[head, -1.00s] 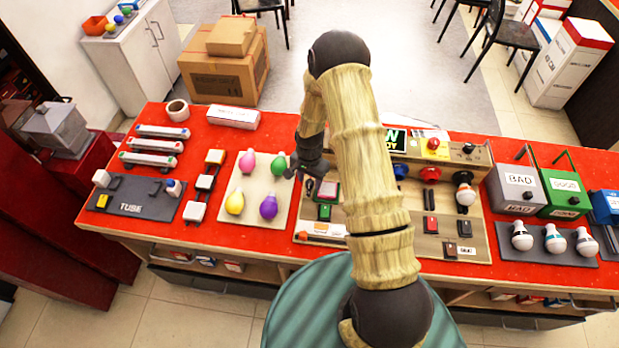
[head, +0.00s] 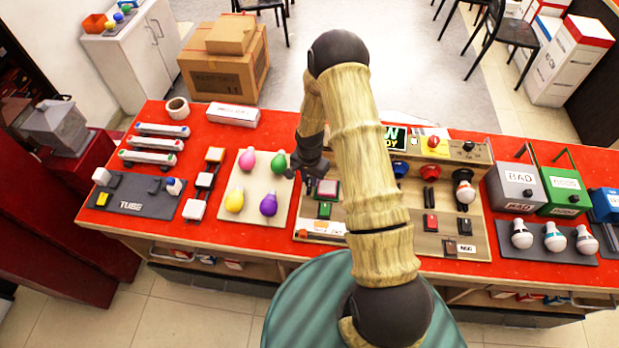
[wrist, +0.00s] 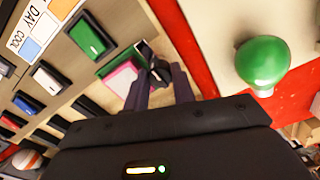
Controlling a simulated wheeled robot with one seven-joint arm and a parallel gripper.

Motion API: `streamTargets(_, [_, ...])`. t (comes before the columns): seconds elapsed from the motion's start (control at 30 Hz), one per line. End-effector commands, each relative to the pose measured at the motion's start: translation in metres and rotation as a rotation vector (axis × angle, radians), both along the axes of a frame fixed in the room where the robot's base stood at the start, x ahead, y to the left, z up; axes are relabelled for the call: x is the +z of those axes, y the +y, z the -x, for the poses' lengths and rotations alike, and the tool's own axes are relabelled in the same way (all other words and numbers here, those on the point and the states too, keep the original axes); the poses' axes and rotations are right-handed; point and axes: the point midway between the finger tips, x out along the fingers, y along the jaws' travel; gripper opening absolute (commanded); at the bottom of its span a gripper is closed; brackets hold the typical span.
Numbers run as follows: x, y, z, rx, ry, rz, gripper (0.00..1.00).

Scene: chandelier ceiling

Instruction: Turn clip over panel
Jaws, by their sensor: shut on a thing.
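The wooden panel (head: 465,232) lies on the red table and carries switches and lamps. My gripper (head: 303,174) is low over its left edge, partly behind my arm. In the wrist view my gripper (wrist: 162,80) is shut on a small dark clip (wrist: 150,56) with a shiny part. The clip is beside a pink button (wrist: 121,78) and near a green switch (wrist: 92,35) on the panel. The fingers hide part of the clip, and I cannot tell whether it touches the panel.
A pale board with several coloured bulbs (head: 247,160) is just left of my gripper; its green bulb (wrist: 262,62) is close in the wrist view.

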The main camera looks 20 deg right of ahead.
Motion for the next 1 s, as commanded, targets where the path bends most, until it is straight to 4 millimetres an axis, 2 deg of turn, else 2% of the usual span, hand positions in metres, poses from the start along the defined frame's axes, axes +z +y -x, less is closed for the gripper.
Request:
streamTargets(0.37, [-0.0012,0.0007,-0.001,0.214,-0.003,-0.002,0.02])
streamTargets(1.0, [0.0,0.0004,-0.0016,0.813,-0.005,0.0,0.02])
